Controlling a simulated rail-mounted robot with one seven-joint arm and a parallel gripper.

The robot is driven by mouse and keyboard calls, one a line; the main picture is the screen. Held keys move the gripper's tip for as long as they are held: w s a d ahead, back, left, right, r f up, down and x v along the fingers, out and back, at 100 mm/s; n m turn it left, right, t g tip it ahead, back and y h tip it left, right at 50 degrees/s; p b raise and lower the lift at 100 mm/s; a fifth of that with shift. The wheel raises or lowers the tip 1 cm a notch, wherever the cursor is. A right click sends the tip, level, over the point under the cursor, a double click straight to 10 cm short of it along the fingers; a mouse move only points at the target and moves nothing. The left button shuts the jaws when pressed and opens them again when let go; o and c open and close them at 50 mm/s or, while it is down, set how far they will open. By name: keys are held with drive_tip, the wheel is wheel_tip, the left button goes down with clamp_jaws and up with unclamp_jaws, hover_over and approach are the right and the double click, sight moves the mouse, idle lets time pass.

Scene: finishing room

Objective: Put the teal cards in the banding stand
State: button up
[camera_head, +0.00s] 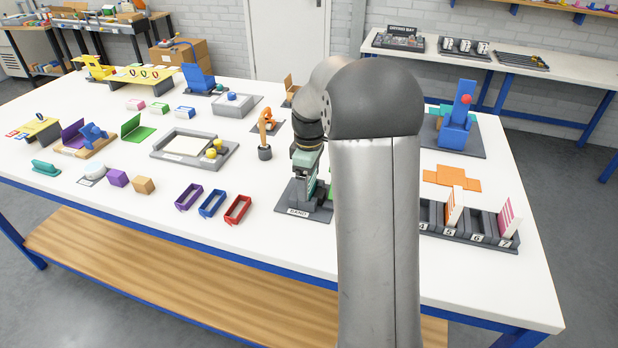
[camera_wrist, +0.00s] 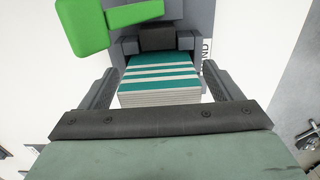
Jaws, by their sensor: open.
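The teal cards (camera_wrist: 160,84) form a neat stack with white stripes on top and pale edges, in the wrist view. My gripper (camera_wrist: 159,70) is open, with one finger on each side of the stack and a visible gap at each side. The far end of the stack meets the dark grey block of the banding stand (camera_wrist: 157,40); how it is seated there is hard to tell. In the head view the banding stand (camera_head: 284,201) carries a BAND label, and my gripper (camera_head: 308,172) is low over it. My arm hides part of it.
A green lever (camera_wrist: 90,30) reaches over beside the stand. Purple, blue and red trays (camera_head: 238,209) stand to the left. A numbered slot rack (camera_head: 480,236) holding striped cards is at the right. An orange piece (camera_head: 452,178) lies behind it. The table front is clear.

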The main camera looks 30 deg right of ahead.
wheel_tip(320, 180, up, 12)
drive_tip(key=shift+r, duration=0.2)
drive_tip(key=s+a+f+m, duration=0.3)
drive_tip(key=s+a, duration=0.2)
drive_tip(key=s, duration=0.4)
drive_tip(key=s+a+f+m, duration=0.3)
drive_tip(key=s+a+f, duration=0.1)
drive_tip(key=s, duration=0.5)
drive_tip(key=s+a+f+m, duration=0.3)
drive_tip(key=s+a, duration=0.4)
drive_tip(key=s, duration=0.2)
drive_tip(key=shift+s+f, duration=0.35)
drive_tip(key=shift+a, duration=0.1)
